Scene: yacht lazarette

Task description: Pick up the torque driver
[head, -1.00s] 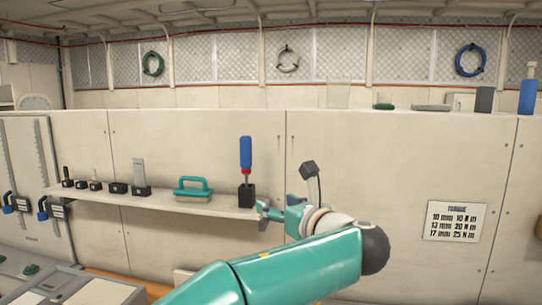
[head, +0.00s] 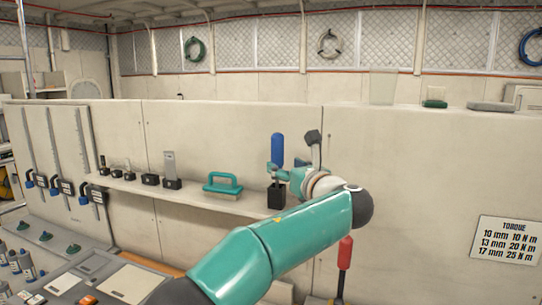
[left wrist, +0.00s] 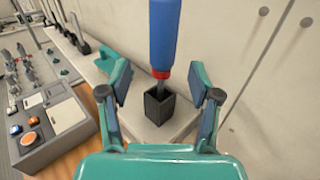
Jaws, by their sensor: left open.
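The torque driver, with a blue handle (head: 277,149) and a red collar, stands upright in a black square holder (head: 275,196) at the right end of the wall shelf. In the left wrist view the driver (left wrist: 163,35) rises from its holder (left wrist: 159,103) between my open fingers, apart from both. My left gripper (head: 282,173) is level with the driver's lower part in the head view and hides some of it. The left wrist view shows the same gripper (left wrist: 167,85) with fingers spread on either side. My right gripper is not in view.
A torque sign (head: 505,241) is on the wall at right. A grey console (head: 78,280) stands at lower left.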

